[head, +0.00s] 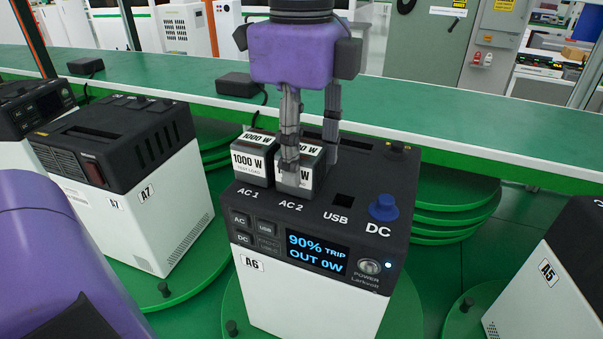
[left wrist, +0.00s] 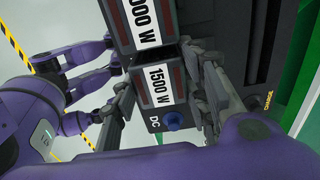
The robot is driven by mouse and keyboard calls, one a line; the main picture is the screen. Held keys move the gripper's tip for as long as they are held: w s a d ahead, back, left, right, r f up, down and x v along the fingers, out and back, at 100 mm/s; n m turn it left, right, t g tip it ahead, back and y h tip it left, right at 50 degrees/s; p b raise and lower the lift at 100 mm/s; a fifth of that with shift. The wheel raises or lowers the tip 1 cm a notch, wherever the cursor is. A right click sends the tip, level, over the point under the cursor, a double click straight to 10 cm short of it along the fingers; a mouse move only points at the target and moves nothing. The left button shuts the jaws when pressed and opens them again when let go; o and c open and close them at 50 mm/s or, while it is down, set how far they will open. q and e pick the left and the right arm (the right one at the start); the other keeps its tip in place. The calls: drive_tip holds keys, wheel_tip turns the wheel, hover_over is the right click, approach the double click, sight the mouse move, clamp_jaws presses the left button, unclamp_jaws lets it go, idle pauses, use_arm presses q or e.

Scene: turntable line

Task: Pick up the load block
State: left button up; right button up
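Two grey load blocks stand side by side on top of the power station A6 (head: 318,300) in the head view, one at AC 1 (head: 254,163) and one at AC 2 (head: 307,178). In the left wrist view, the block between the fingers (left wrist: 151,84) is labelled 1500 W; the other block (left wrist: 146,22) has a label ending in 000 W. My left gripper (head: 311,158) points down over the AC 2 block, one finger in front of it and one at its far right. The fingers are very close to its sides; contact is unclear.
A blue DC knob (head: 383,207) stands right of the blocks.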

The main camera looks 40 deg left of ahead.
use_arm(q)
clamp_jaws()
drive_tip(key=shift+r, duration=0.1)
wheel_tip(320, 180, up, 10)
drive_tip(key=shift+f+b, duration=0.1)
drive_tip(key=shift+b, duration=0.25)
